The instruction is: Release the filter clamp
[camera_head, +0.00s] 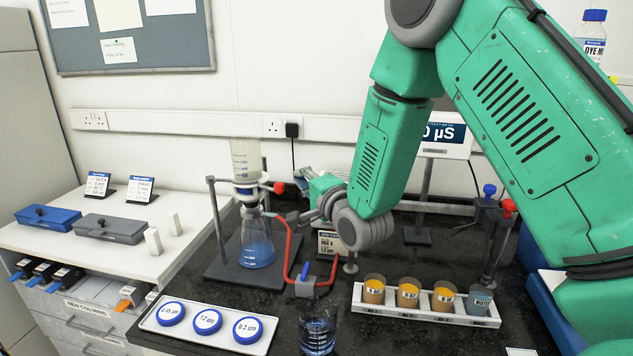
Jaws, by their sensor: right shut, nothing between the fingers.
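The filter assembly stands on a dark base plate (215,268) left of centre. A clear graduated funnel (245,160) sits upright above a flask (257,242) holding blue liquid. The filter clamp (249,193) is at the joint between them, with a red knob (279,187) on its right side. My right arm comes in from the right, and its gripper (304,216) is just right of the clamp, shut and empty. The gripper's small parts overlap the stand behind, so contact with the clamp cannot be told. My left gripper is out of view.
A red tube (292,245) runs from the flask toward a clear bottle (318,335) in front. A white tray (210,335) holds blue-rimmed discs at front left. A white rack (370,308) holds several cups at right. A second stand (490,240) is behind it.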

